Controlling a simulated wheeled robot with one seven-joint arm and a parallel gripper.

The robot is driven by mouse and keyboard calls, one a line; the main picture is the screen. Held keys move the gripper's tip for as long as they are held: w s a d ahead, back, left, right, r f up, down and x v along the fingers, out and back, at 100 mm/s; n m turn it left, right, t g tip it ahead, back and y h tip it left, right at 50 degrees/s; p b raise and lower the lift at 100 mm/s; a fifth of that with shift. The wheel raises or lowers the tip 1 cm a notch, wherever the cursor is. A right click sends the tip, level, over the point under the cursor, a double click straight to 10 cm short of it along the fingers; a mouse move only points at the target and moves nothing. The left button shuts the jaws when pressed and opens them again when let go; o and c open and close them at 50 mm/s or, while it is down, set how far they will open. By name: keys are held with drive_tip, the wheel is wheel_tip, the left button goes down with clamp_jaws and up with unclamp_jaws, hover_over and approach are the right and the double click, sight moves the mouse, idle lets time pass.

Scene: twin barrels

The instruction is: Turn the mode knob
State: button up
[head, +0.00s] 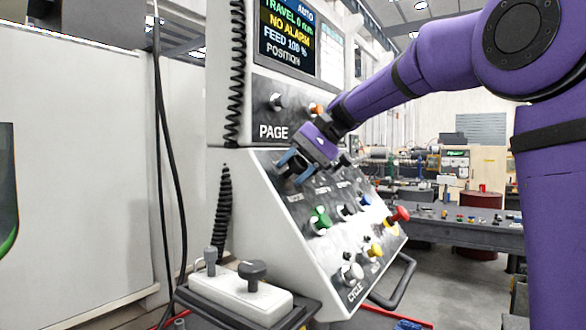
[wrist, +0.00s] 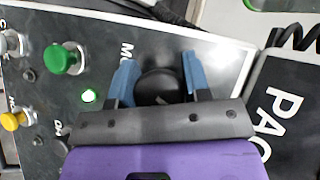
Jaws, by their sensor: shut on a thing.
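The mode knob is a round black knob (wrist: 160,86) at the corner of the sloped control panel, beside a label of which only an "M" shows in the wrist view. My gripper (wrist: 158,72) has its two blue fingers on either side of the knob and is shut on it. In the head view my gripper (head: 293,163) reaches the upper left part of the panel (head: 262,190), and its fingers mostly hide the knob there.
A green button (head: 320,218), a red button (head: 398,215) and a yellow button (head: 374,250) stick out of the panel near my gripper. A lit green lamp (wrist: 89,96) is close to the knob. Above is the upright PAGE panel (head: 290,118) with a screen (head: 287,38).

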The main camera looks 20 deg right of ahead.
drive_tip(key=n+h, duration=0.3)
drive_tip(key=shift+d+f+n, duration=0.15)
drive_tip(key=shift+f+n, duration=0.1)
drive_tip(key=shift+n, duration=0.05)
idle(0.4)
drive_tip(key=o, duration=0.9)
drive_tip(key=shift+d, duration=0.1)
drive_tip(key=shift+r, duration=0.15)
drive_tip(key=v, duration=1)
drive_tip(key=shift+d+r, duration=0.15)
drive_tip(key=shift+r, duration=0.1)
